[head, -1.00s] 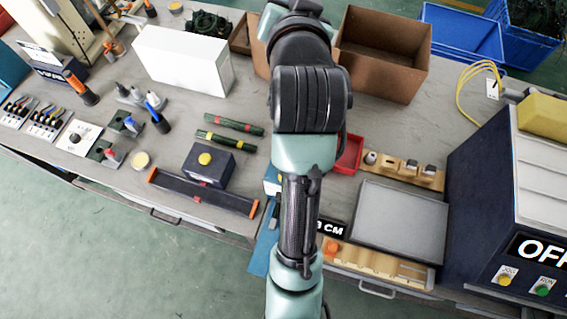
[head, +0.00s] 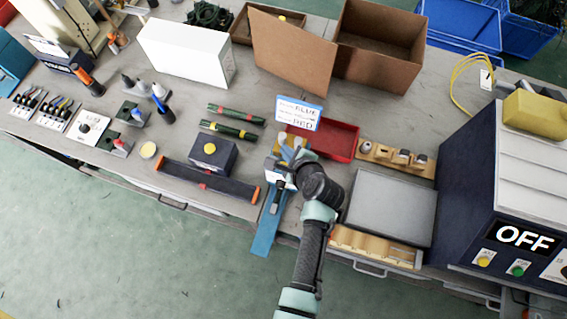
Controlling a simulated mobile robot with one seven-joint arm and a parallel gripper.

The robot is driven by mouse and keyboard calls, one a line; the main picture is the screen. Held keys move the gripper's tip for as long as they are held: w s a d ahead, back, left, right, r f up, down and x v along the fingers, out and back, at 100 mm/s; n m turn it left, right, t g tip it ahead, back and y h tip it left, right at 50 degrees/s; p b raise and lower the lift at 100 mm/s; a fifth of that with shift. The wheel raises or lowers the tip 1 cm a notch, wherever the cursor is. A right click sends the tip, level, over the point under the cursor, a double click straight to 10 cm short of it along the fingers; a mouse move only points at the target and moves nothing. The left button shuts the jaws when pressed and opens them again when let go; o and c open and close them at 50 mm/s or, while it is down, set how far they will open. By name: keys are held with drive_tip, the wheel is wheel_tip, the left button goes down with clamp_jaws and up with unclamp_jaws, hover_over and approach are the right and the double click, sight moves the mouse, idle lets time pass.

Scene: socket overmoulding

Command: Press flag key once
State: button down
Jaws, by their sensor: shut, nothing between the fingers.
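No label that I can read says "flag key". A dark box with a yellow round button (head: 209,148) stands on the bench left of centre, with a small red mark on its front. The grey machine at the right (head: 480,215) has a yellow button (head: 483,261) and a green button (head: 518,270) under an OFF display. My gripper (head: 288,155) is small in the head view, over the bench near a small white and blue unit (head: 280,177). It looks shut and empty. My wrist partly hides that unit, and I cannot tell whether the fingertips touch anything.
A red tray (head: 335,139) and an upright sign card (head: 299,113) stand close behind my gripper. Brown boxes (head: 385,45) and a white box (head: 186,54) stand at the back. A grey panel (head: 391,210) lies to the right. A dark bar (head: 209,185) lies at the front edge.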

drive_tip(key=shift+f, duration=0.15)
drive_tip(key=b, duration=0.8)
approach(286, 164)
drive_tip(key=w+a+f, duration=0.1)
drive_tip(key=w+a, duration=0.1)
drive_tip(key=w, duration=0.1)
drive_tip(key=w+a+f, duration=0.1)
drive_tip(key=w, duration=0.1)
drive_tip(key=shift+f, duration=0.3)
idle(1.1)
drive_tip(key=shift+f+b, duration=0.4)
drive_tip(key=shift+f, duration=0.05)
drive_tip(key=shift+f+b, duration=0.3)
drive_tip(key=shift+f, duration=0.1)
idle(0.5)
idle(0.3)
drive_tip(key=shift+r+p, duration=0.8)
drive_tip(key=shift+p, duration=0.15)
drive_tip(key=shift+r, duration=0.1)
